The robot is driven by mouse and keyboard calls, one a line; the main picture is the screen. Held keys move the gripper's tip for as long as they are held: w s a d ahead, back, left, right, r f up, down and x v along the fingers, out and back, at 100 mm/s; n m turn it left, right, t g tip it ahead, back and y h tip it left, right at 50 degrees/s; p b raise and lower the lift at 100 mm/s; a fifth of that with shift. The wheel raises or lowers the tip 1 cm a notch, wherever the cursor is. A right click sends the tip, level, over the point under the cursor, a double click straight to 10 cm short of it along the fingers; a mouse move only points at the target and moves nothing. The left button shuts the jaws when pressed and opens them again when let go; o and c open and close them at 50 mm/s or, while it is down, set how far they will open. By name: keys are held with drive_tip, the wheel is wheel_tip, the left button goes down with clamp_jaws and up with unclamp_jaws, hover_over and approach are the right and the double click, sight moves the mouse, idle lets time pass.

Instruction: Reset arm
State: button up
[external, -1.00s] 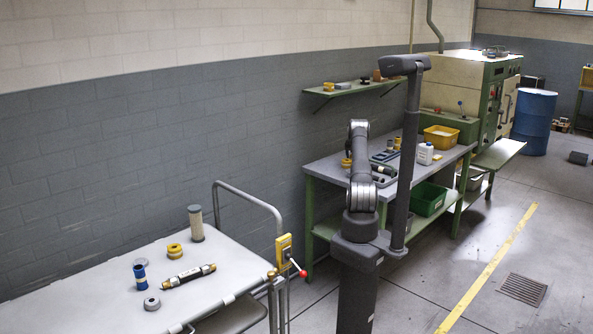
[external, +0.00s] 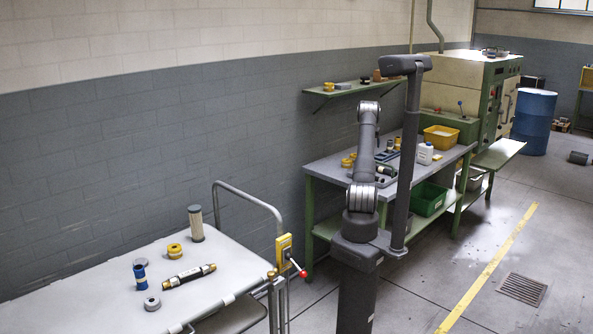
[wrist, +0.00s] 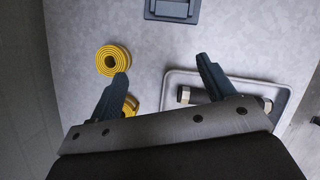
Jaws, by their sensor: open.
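My gripper (wrist: 162,68) shows in the wrist view with its two dark fingers spread apart and nothing between them. It is over the grey workbench (wrist: 215,45). In the external view my arm stands in front of the bench and hides much of the gripper. A second yellow ring (wrist: 131,104) is partly hidden behind that finger. A dark cylinder with metal ends (wrist: 184,96) lies in a light tray (wrist: 283,97), partly behind the right finger.
A blue-grey container (wrist: 172,9) stands at the top of the wrist view. In the external view a yellow bin (external: 440,137) and a white bottle (external: 425,154) stand on the bench. A white cart (external: 110,292) with loose parts is at left; a post (external: 405,160) rises beside my arm.

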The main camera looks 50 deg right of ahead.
drive_tip(key=w+a+f+m, duration=0.1)
drive_tip(key=w+a, duration=0.2)
drive_tip(key=a, duration=0.2)
drive_tip(key=w+a+f+m+g, duration=0.1)
drive_tip(key=w+a+f+m, duration=0.1)
drive_tip(key=a, duration=0.3)
drive_tip(key=w+a+f+m+g, duration=0.1)
drive_tip(key=w+a+f, duration=0.1)
drive_tip(key=w+a, duration=0.3)
drive_tip(key=shift+m, duration=0.4)
drive_tip(key=w+a+f+m+g, duration=0.1)
drive_tip(key=w+a+f+m, duration=0.1)
drive_tip(key=a, duration=0.6)
drive_tip(key=w+a+f+m+g, duration=0.1)
drive_tip(key=w+a+f+m, duration=0.1)
drive_tip(key=a, duration=0.7)
drive_tip(key=shift+w+a+f+m, duration=0.15)
drive_tip(key=shift+w+f+m, duration=0.3)
drive_tip(key=shift+m, duration=0.45)
drive_tip(key=shift+y, duration=0.3)
